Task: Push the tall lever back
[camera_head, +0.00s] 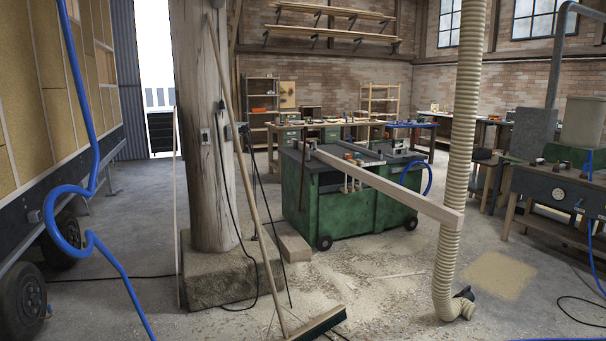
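I cannot make out a tall lever for certain in the head view. A green wheeled machine (345,216) stands in the middle of the floor, with a long timber beam (390,186) lying across its top and sticking out to the front right. A thin dark upright part (303,172) shows at the machine's left front; I cannot tell whether it is a lever. A grey machine with a round dial (557,193) stands at the right. Neither of my grippers is in view.
A wooden post (210,130) on a stone block (230,275) stands left of centre, with a broom (245,160) leaning on it. A ribbed hose (459,150) hangs to the floor. Blue hoses (75,190) and dark cables cross the left. Sawdust covers the open front floor.

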